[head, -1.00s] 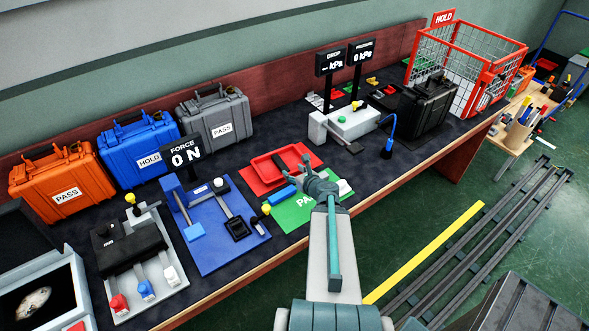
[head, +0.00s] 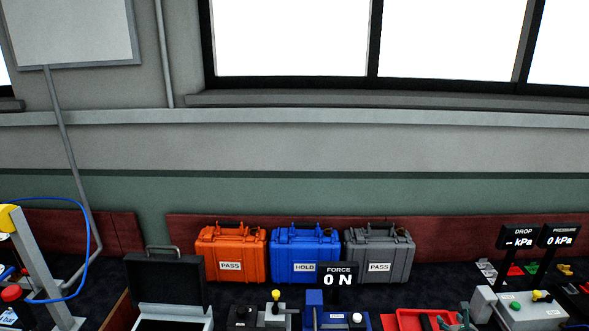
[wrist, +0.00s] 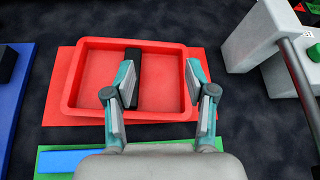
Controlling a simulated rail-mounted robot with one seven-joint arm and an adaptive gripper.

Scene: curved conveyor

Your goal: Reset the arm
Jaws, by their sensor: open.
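My gripper (wrist: 158,88) is open and empty in the wrist view. Its two teal and grey fingers stand apart above the front part of a red tray (wrist: 85,112). A black bar (wrist: 134,72) lies in the tray between the fingers' lines, not gripped. In the head view only a teal bit of my gripper (head: 462,318) shows at the bottom edge, just right of the red tray (head: 388,320). The rest of my arm is out of the head view.
Orange (head: 231,252), blue (head: 305,254) and grey (head: 380,255) cases stand along the back of the bench. A blue fixture (wrist: 12,95) lies left of the tray, a pale block (wrist: 255,40) right. A blue bar (wrist: 72,160) lies on a green mat (wrist: 45,176) in front.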

